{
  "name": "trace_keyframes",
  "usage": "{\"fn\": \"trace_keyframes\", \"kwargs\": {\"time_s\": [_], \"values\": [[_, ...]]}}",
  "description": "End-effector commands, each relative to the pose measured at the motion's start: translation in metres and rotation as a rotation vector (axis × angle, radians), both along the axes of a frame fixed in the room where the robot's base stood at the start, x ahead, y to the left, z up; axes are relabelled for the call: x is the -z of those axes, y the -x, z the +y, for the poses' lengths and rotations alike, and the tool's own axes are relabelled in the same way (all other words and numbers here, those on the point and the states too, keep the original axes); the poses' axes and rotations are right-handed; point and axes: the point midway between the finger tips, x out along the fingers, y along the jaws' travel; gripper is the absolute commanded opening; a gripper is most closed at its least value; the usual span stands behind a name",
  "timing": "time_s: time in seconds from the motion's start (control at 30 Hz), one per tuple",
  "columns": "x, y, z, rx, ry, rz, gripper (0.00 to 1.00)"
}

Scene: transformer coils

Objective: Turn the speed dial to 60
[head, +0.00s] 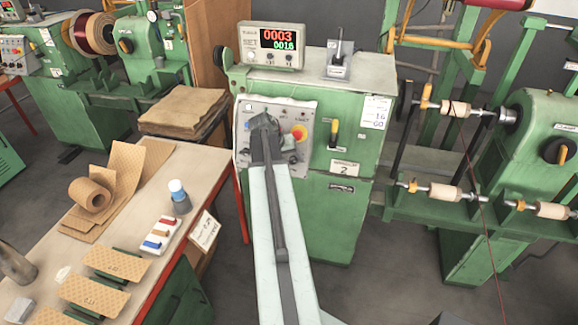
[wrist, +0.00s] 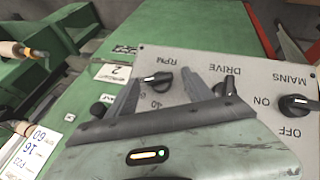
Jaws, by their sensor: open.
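The grey control panel (head: 243,150) is on the front of the green machine; my arm covers much of it. In the wrist view the panel (wrist: 262,72) appears upside down. The speed dial (wrist: 156,81), a black knob labelled RPM, has a white pointer mark towards picture left. A "40" is legible beside it; most of its scale is hidden. My gripper (wrist: 161,77) is open, its two fingertips on either side of the dial in the picture. I cannot tell whether they touch it. In the head view my gripper (head: 264,122) is in front of the panel.
The DRIVE knob (wrist: 225,89) is close beside one finger, and the MAINS knob (wrist: 298,104) is farther right. A workbench (head: 150,285) stands at left.

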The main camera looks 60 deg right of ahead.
Motion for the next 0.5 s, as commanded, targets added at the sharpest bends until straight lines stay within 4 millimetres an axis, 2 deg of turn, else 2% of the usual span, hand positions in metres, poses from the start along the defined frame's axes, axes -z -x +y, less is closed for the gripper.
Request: {"fn": "trace_keyframes", "kwargs": {"time_s": [0.17,0.2,0.4,0.5], "values": [[-0.0006,-0.0002,-0.0001,-0.001,-0.001,0.000,0.60],[-0.0007,-0.0001,0.0000,-0.001,-0.001,0.000,0.57],[-0.0008,-0.0005,0.0003,-0.001,-0.001,0.000,0.02],[0.0004,-0.0012,0.0005,-0.005,0.002,0.008,0.00]]}}
